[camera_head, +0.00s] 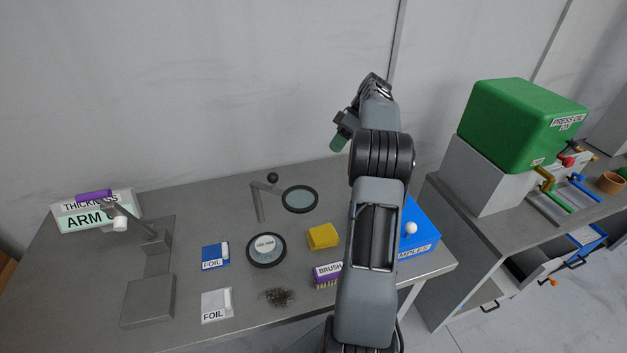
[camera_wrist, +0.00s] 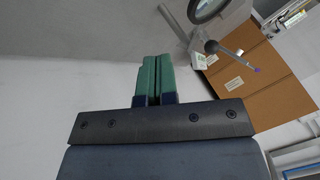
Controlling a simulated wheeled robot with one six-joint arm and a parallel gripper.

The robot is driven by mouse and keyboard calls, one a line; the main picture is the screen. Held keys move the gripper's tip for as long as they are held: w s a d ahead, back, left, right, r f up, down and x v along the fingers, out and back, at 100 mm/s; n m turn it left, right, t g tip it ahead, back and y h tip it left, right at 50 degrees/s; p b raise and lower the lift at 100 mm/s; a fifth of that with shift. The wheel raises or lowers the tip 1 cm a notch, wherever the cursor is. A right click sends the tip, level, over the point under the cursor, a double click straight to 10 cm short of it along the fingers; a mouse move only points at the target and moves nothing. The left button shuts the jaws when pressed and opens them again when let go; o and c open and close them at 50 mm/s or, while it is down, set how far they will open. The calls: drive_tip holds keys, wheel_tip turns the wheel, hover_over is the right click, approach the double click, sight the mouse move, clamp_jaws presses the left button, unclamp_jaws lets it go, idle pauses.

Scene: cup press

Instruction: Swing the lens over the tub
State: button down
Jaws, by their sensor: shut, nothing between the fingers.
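The lens (camera_head: 300,199) is a dark-rimmed round glass on a thin arm from a grey post, with a black ball knob (camera_head: 272,178) at the post's top. It stands near the back of the grey table. A round dark-rimmed container with a white labelled top (camera_head: 266,248), which looks like the tub, sits in front of it and a little left; the lens is not above it. My gripper (camera_head: 336,144) is raised above and right of the lens, apart from it. In the wrist view its green fingers (camera_wrist: 152,78) are shut with nothing between them.
A yellow block (camera_head: 323,236), a purple brush (camera_head: 327,274), two foil packs (camera_head: 215,256) and a dark pile (camera_head: 278,296) lie around the tub. A grey gauge stand (camera_head: 150,290) is at left. A blue samples box (camera_head: 418,235) is partly behind my arm.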

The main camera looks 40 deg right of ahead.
drive_tip(key=s+a+f+p, duration=0.1)
drive_tip(key=a+f, duration=0.7)
drive_tip(key=a, duration=0.1)
drive_tip(key=shift+s+a+p, duration=0.15)
drive_tip(key=shift+a+p, duration=0.05)
drive_tip(key=shift+p, duration=0.2)
